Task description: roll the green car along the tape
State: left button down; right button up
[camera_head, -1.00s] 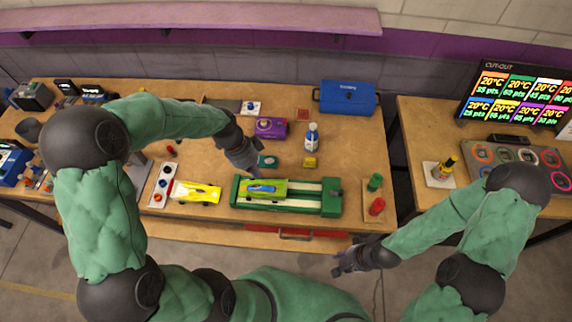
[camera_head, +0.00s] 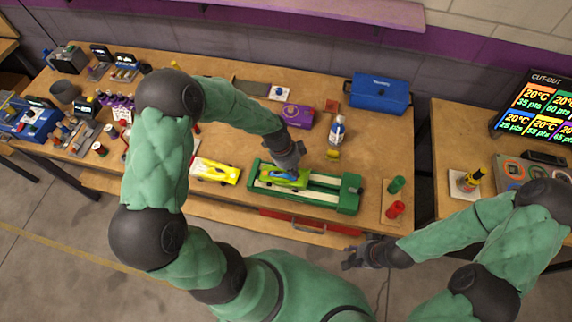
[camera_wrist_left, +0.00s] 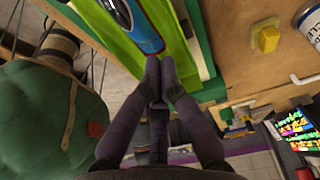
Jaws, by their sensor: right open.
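The green car (camera_head: 283,180), with a blue top panel, sits on the left part of the green track (camera_head: 345,203), which has pale strips of tape. My left gripper (camera_head: 294,172) is over the car from behind, partly hiding it. In the left wrist view the left gripper's fingertips (camera_wrist_left: 160,68) are drawn together beside the end of the car's blue panel (camera_wrist_left: 137,24); I see nothing held between them. Whether they touch the car is unclear. My right gripper (camera_head: 357,256) is open and empty, in front of the table.
A yellow car (camera_head: 215,171) stands left of the track. A purple box (camera_head: 298,116) and blue case (camera_head: 380,94) are further back.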

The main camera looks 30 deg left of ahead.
pick_arm(q)
jog(key=shift+w+d, duration=0.25)
jog(key=shift+d, duration=0.6)
jog(key=shift+r, duration=0.1)
jog(key=w+d, duration=0.1)
jog(key=d, duration=0.2)
jog(key=w+d+b, duration=0.1)
jog(key=d, duration=0.7)
jog(key=shift+w+d, duration=0.2)
jog(key=shift+w, duration=0.2)
jog(key=shift+a+r, duration=0.1)
jog(key=v, duration=1.1)
jog(key=shift+r, duration=0.4)
